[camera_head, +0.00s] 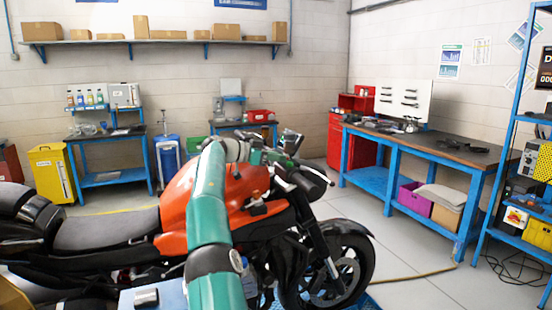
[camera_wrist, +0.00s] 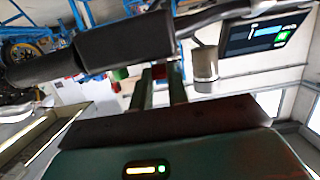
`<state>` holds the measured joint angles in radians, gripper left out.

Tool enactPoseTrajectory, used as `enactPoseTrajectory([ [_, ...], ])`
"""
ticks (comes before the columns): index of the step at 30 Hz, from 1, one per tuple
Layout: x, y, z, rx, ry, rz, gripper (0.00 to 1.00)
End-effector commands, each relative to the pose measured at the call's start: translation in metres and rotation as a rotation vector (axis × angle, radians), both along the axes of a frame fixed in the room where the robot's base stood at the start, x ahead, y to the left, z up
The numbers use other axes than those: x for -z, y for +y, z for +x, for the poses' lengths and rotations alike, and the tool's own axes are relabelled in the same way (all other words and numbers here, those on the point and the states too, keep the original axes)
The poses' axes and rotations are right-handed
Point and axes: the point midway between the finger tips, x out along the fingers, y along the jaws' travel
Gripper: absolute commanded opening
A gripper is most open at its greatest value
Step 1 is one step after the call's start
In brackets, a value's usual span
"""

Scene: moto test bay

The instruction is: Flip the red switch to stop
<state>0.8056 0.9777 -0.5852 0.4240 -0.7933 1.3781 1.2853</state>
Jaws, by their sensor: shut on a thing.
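The motorcycle's handlebar carries a black grip (camera_wrist: 128,45) that runs across the upper part of the wrist view. A small red switch (camera_wrist: 158,71) shows just below it, between the two fingertips of my gripper (camera_wrist: 160,78). The fingers are close together and shut on the red switch; its exact position is hard to make out. A small green part (camera_wrist: 121,73) sits to the left of the switch. In the head view, my teal arm reaches over the orange motorcycle (camera_head: 176,205) to the handlebar area, where the switch is too small to tell.
A lit dash display (camera_wrist: 264,34) and a grey cylinder (camera_wrist: 205,68) are right of the fingers. The floor (camera_head: 405,235) between motorcycle and bench is mostly clear.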

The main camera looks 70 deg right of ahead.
Motion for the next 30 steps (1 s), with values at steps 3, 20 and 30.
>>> enactPoseTrajectory([
  [3, 0.001, 0.001, 0.002, -0.001, -0.001, 0.002, 0.0],
  [20, -0.001, 0.004, 0.005, -0.001, 0.0, 0.0, 0.38],
  [30, -0.016, 0.048, 0.049, -0.003, 0.0, -0.001, 0.38],
])
